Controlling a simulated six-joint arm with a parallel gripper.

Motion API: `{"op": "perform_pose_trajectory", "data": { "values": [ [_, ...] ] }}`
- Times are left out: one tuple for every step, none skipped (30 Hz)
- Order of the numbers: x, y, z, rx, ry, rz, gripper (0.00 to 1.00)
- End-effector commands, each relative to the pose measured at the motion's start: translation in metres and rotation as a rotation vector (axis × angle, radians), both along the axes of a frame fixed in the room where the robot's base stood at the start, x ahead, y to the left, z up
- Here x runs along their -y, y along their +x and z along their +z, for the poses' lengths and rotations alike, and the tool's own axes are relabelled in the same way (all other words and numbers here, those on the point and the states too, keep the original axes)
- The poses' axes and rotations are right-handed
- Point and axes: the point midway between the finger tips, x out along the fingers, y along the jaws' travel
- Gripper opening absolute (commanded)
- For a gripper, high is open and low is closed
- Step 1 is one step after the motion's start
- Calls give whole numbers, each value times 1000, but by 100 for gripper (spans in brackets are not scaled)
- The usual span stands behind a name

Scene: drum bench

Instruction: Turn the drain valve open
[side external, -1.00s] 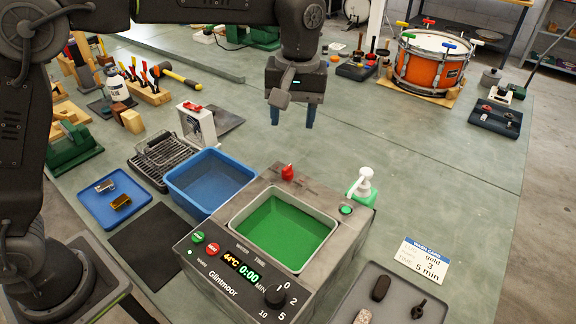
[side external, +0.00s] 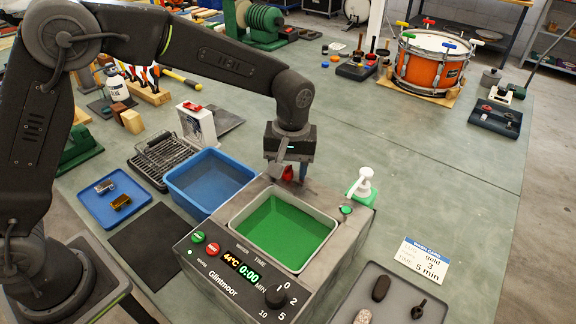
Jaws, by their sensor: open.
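The Glintmoor washer (side external: 232,282) stands on the bench with green liquid (side external: 283,232) in its open basin. Its display reads 44°C and 0:00. A red handle (side external: 288,173), which looks like the drain valve, sits at the back of the washer, behind the basin. My gripper (side external: 294,176) is open, pointing down right at the red handle.
A blue tub (side external: 208,180) stands left of the washer. A white pump bottle (side external: 362,186) stands at its back right corner. A wire rack (side external: 163,158) and a blue tray (side external: 104,216) lie further left.

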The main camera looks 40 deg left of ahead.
Motion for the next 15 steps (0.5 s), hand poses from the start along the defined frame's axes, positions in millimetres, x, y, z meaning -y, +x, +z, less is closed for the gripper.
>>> {"op": "perform_pose_trajectory", "data": {
  "values": [
    [0, 0, 0, 0, 0, 0, 52],
    [0, 0, 0, 0, 0, 0, 52],
    [0, 0, 0, 0, 0, 0, 51],
    [0, 0, 0, 0, 0, 0, 48],
    [0, 0, 0, 0, 0, 0, 45],
    [0, 0, 0, 0, 0, 0, 42],
    [0, 0, 0, 0, 0, 0, 39],
    [0, 0, 0, 0, 0, 0, 36],
    [0, 0, 0, 0, 0, 0, 32],
    [0, 0, 0, 0, 0, 0, 29],
    [0, 0, 0, 0, 0, 0, 26],
    [0, 0, 0, 0, 0, 0, 22],
    [0, 0, 0, 0, 0, 0, 20],
    [0, 0, 0, 0, 0, 0, 17],
    [0, 0, 0, 0, 0, 0, 13]
  ]
}}
